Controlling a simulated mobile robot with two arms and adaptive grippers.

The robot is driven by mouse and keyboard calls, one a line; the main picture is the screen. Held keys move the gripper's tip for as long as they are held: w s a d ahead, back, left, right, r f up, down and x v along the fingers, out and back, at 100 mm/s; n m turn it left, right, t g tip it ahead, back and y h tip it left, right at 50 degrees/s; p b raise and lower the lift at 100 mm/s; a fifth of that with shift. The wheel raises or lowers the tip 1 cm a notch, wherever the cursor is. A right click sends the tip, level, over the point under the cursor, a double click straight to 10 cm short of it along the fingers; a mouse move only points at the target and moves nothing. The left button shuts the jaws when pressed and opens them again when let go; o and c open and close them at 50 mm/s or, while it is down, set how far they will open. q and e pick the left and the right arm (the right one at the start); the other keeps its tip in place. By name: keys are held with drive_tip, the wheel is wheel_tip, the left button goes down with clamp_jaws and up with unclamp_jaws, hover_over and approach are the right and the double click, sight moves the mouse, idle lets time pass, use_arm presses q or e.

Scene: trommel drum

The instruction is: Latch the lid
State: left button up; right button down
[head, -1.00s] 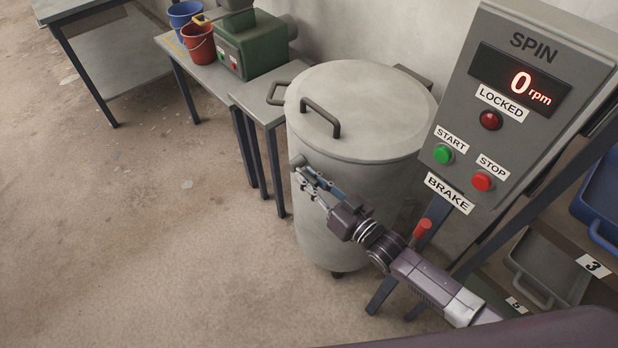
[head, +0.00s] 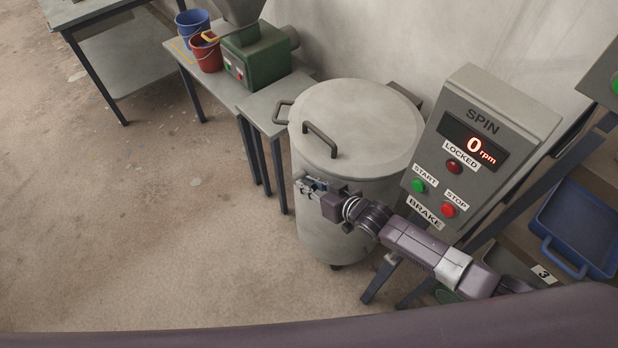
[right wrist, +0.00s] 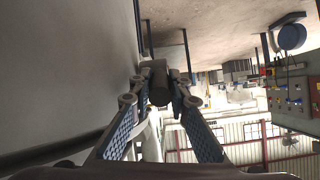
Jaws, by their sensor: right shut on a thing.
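The grey drum (head: 333,222) stands upright with its round lid (head: 365,115) lying flat on top. The lid has a dark bar handle (head: 320,139). My right gripper (head: 303,184) is at the drum's front left side, just below the lid rim. In the right wrist view, its fingers are shut on a dark, rounded latch handle (right wrist: 158,88) beside the drum wall (right wrist: 70,75). In the head view, the gripper mostly hides this handle. My left gripper is not in view.
The SPIN panel (head: 484,122) stands right of the drum, close to my right arm, and reads 0 rpm. A small table (head: 276,103) with a green machine (head: 256,55) and two buckets is behind left. A blue tray (head: 575,225) is at right. The floor at left is clear.

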drive_tip(key=shift+w+a+r+g+h+p, duration=0.15)
drive_tip(key=shift+r+g+h+p, duration=0.35)
drive_tip(key=shift+p, duration=0.45)
drive_tip(key=shift+f, duration=0.2)
drive_tip(key=c, duration=1.8)
unclamp_jaws()
drive_tip(key=v, duration=1.2)
drive_tip(key=shift+w, duration=0.1)
